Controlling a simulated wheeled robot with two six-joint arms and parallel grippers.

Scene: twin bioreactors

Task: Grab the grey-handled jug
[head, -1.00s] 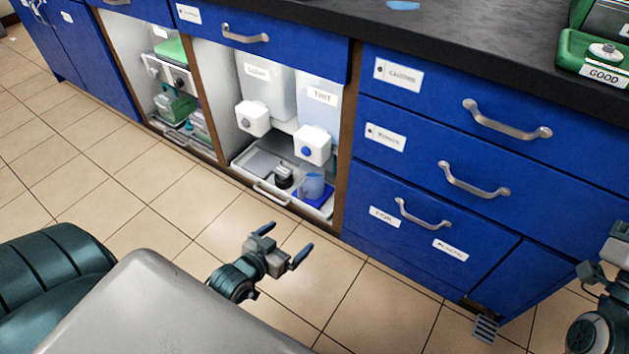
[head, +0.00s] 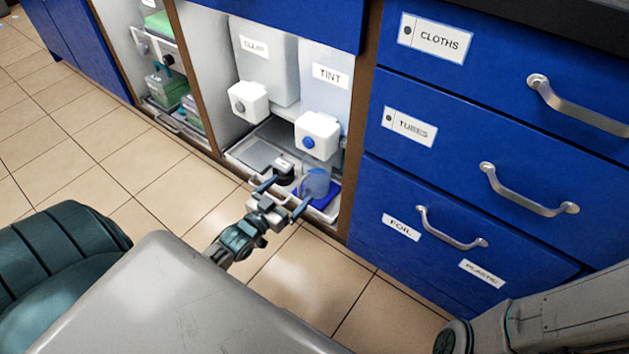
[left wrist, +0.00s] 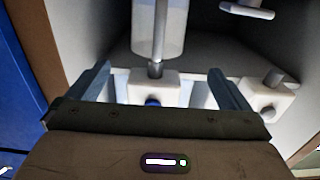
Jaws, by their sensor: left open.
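A clear, bluish jug (head: 316,183) stands on a blue mat in the open bay, below the tap marked TINT; its handle colour is hard to tell. A dark vessel (head: 284,176) with a pale top part stands to its left. My left gripper (head: 287,197) is open and empty, in front of the two at the bay's front edge, its right finger overlapping the jug's lower left in the picture. In the left wrist view, which looks upside down, a clear vessel (left wrist: 176,32) with a grey bar shows at the top, beyond the open fingers. My right gripper is out of view.
The white TINT tap (head: 317,135) with a blue button and the CLEAR tap (head: 248,101) hang above the tray (head: 240,152). Blue drawers (head: 440,140) with metal handles stand to the right. Tiled floor (head: 120,170) lies open to the left.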

